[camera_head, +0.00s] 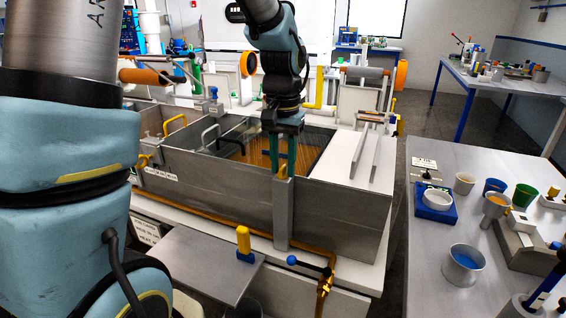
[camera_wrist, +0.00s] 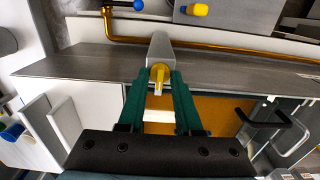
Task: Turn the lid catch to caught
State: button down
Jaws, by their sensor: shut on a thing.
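The lid catch (camera_wrist: 159,73) is a small yellow piece at the top of a grey upright post on the near wall of the resin bath. In the head view the catch (camera_head: 281,170) shows just under my gripper's tips. My gripper (camera_head: 282,152) points down over the near wall, with green fingers on both sides of the catch. In the wrist view my gripper (camera_wrist: 159,80) is shut on the yellow catch. The grey bath (camera_head: 220,191) holds amber resin (camera_head: 305,158), partly behind my arm. Part of the catch is hidden between the fingers.
A black handle (camera_wrist: 290,135) stands beside my gripper in the wrist view. A yellow-topped knob (camera_head: 243,240) and a blue-handled brass valve (camera_head: 318,268) sit below the bath front. A side table (camera_head: 440,270) at right holds cups and a scale.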

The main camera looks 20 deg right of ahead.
aim_at(282, 167)
dwell(0.4)
jog(key=c, duration=0.9)
grip_release()
jog(key=shift+c, duration=0.2)
jog(key=shift+r, duration=0.15)
notch_tip(282, 167, up, 11)
jog(key=b, duration=0.2)
jog(key=shift+f, duration=0.2)
jog(key=shift+f, duration=0.1)
